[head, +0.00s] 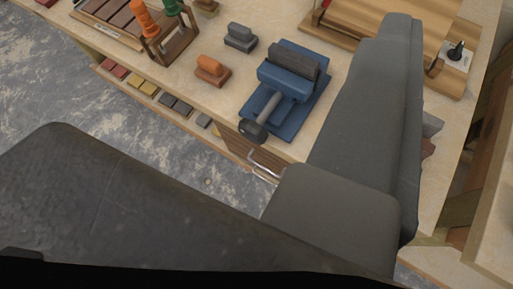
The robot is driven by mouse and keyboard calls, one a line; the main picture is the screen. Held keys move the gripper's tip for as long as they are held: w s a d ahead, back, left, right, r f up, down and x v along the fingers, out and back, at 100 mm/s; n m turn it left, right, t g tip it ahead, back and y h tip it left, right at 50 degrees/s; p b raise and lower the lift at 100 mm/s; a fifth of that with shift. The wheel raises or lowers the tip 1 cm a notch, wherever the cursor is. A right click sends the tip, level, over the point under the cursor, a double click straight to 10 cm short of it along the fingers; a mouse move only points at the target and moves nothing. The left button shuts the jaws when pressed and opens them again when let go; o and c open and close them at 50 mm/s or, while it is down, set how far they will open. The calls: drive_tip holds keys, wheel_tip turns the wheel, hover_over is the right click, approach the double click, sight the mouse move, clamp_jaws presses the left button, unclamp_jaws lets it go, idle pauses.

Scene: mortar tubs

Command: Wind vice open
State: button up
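A blue vice (284,80) stands on the pale workbench, above and right of the picture's middle. A dark grey block (294,60) sits directly behind its blue front jaw; I see no clear gap between them. A grey screw (268,106) runs from the vice towards the bench's front edge and ends in a dark round handle (254,130). My gripper (402,40), large and dark grey, reaches up the picture to the right of the vice, apart from it and from the handle. Whether its fingers are open or shut is unclear. It hides part of the bench.
An orange-topped block (212,69) and a grey block (240,37) lie left of the vice. A wooden rack (170,45) holds orange- and green-handled tools. A wooden board (350,22) lies behind. A metal drawer handle (262,167) sticks out below the front edge.

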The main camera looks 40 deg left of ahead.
drive_tip(key=w+a+f+n+g+y+p, duration=0.2)
drive_tip(key=w+a+n+g+p, duration=0.1)
drive_tip(key=w+p, duration=0.15)
drive_tip(key=n+g+y+p, duration=0.1)
drive_tip(key=n+g+p, duration=1)
drive_tip(key=n+p, duration=0.25)
hover_over(257, 127)
drive_tip(key=d, duration=0.5)
wheel_tip(257, 127, down, 18)
drive_tip(key=shift+m, duration=0.35)
drive_tip(key=x, duration=0.9)
drive_tip(key=a+b+x, duration=0.1)
drive_tip(key=x, duration=0.3)
drive_tip(key=shift+a+f, duration=0.1)
drive_tip(key=shift+f, duration=0.15)
drive_tip(key=shift+c, duration=0.3)
clamp_jaws()
